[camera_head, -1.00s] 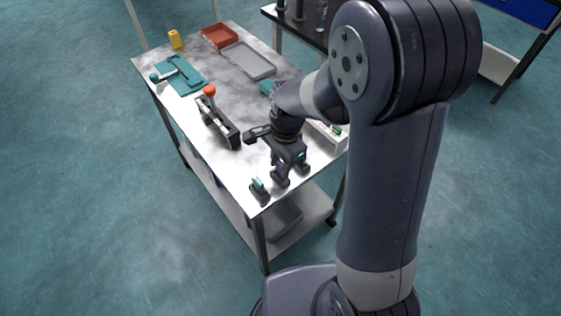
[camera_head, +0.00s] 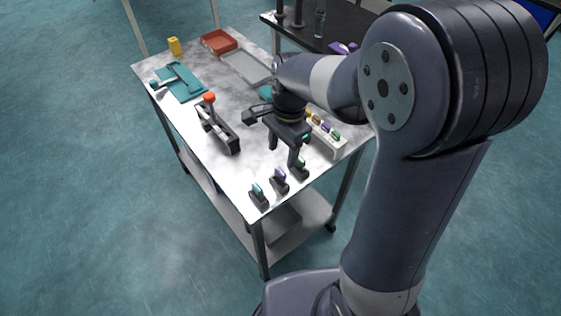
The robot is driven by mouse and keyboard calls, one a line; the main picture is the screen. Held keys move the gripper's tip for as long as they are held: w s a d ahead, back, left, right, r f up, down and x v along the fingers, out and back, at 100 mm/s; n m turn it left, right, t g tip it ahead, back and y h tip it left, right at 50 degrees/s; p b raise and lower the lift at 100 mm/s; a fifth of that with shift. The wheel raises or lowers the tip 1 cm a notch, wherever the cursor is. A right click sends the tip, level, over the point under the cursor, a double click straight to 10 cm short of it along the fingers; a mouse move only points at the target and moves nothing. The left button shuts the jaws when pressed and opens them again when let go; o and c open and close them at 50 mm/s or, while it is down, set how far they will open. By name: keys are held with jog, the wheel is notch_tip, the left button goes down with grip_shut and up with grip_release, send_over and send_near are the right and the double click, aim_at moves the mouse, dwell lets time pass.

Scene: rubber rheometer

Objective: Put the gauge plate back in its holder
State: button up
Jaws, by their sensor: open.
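Three small dark stands are on the near end of the table. One bears a teal-topped piece (camera_head: 258,189), one a purple-topped piece (camera_head: 279,174), and one a green-topped piece (camera_head: 301,160). All three pieces stand upright. I cannot tell from this view which piece, if any, is the gauge plate, or which stand is its holder. My gripper (camera_head: 282,155) points down above the table, just behind the stands. Its two fingers are apart with nothing seen between them. One finger is close to the green-topped piece in the picture; I cannot tell whether they touch.
A white rack (camera_head: 328,143) with several coloured pieces stands right of my gripper. A dark lever device with an orange knob (camera_head: 210,98) is to the left. A teal mat (camera_head: 190,93), red tray (camera_head: 218,43), grey tray (camera_head: 246,66) and yellow block (camera_head: 174,46) lie farther back.

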aim_at(279, 172)
jog(key=shift+w+d+r, duration=0.1)
jog(key=shift+d+r, duration=0.05)
jog(key=shift+r, duration=1.05)
jog(key=shift+d+r, duration=0.1)
jog(key=shift+r, duration=1.05)
jog(key=shift+f, duration=0.1)
jog(key=f, duration=0.4)
jog(key=a+f, duration=0.1)
jog(key=f, duration=0.7)
jog(key=shift+s+a+f+b, duration=0.1)
jog(key=shift+s+a+b, duration=0.05)
jog(key=shift+s+b, duration=0.2)
notch_tip(279, 172, up, 2)
jog(key=shift+r, duration=0.7)
